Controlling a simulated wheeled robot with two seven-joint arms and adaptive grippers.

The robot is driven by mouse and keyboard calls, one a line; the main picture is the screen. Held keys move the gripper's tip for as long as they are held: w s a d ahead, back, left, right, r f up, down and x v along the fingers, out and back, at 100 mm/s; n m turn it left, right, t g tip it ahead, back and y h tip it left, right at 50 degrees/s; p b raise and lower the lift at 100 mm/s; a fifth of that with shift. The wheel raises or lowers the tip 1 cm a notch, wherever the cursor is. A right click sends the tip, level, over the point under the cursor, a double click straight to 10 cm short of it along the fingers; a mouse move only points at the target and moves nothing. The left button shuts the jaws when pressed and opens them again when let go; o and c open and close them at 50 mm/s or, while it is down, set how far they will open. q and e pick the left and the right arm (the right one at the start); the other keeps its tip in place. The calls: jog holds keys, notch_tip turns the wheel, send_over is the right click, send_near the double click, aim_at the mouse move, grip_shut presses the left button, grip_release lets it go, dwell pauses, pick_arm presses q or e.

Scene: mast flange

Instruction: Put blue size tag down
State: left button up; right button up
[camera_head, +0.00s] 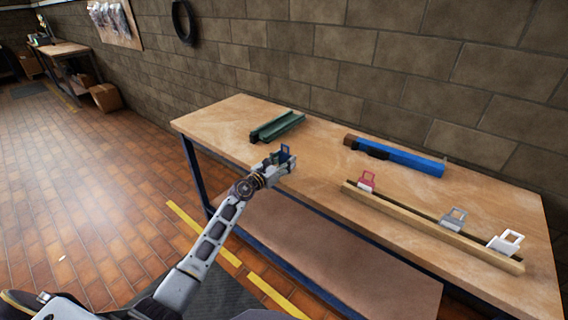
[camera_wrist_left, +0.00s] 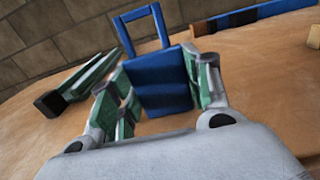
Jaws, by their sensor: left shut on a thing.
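The blue size tag (camera_head: 285,153) has a square loop handle at its top. It also shows in the left wrist view (camera_wrist_left: 156,75), upright between the two green-padded fingers. My left gripper (camera_head: 280,163) is shut on the tag over the left part of the wooden table (camera_head: 230,115). I cannot tell whether the tag's lower edge touches the table. My right gripper is not in view.
A green channel-shaped piece (camera_head: 278,126) lies behind the gripper. A blue bar with a black part (camera_head: 400,158) lies at the back. A wooden rail (camera_head: 430,228) at the front right holds a red tag (camera_head: 366,181), a grey tag (camera_head: 453,218) and a white tag (camera_head: 505,243). The table's middle is clear.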

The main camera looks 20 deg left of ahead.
pick_arm(q)
jog(key=shift+f, duration=0.1)
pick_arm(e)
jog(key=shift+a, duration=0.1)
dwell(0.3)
pick_arm(q)
jog(key=o, duration=1)
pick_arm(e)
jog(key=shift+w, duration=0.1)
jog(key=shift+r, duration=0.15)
pick_arm(q)
jog(key=shift+v, duration=1.45)
jog(key=v, duration=0.9)
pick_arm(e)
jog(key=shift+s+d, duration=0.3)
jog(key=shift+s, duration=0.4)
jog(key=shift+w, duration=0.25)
